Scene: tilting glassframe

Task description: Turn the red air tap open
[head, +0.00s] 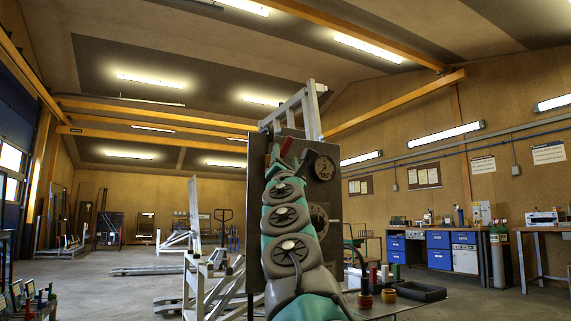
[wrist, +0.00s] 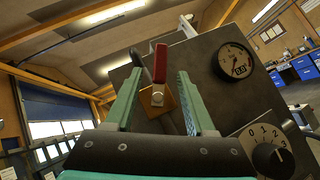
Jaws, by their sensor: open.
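The red air tap (wrist: 161,66) is a long red lever on a brass-coloured body (wrist: 155,104) fixed to a dark upright panel (wrist: 204,68). In the wrist view the lever points up, with a silver bolt at its lower end. My gripper (wrist: 155,88) is open, its two green fingers on either side of the tap with gaps between. I cannot tell how deep the fingers reach around it. In the head view the red lever (head: 287,146) shows just above my gripper (head: 279,157); my arm hides the tap's body.
A round pressure gauge (wrist: 236,62) sits right of the tap, and a numbered dial knob (wrist: 269,156) below it. A metal frame (head: 310,105) rises behind the panel.

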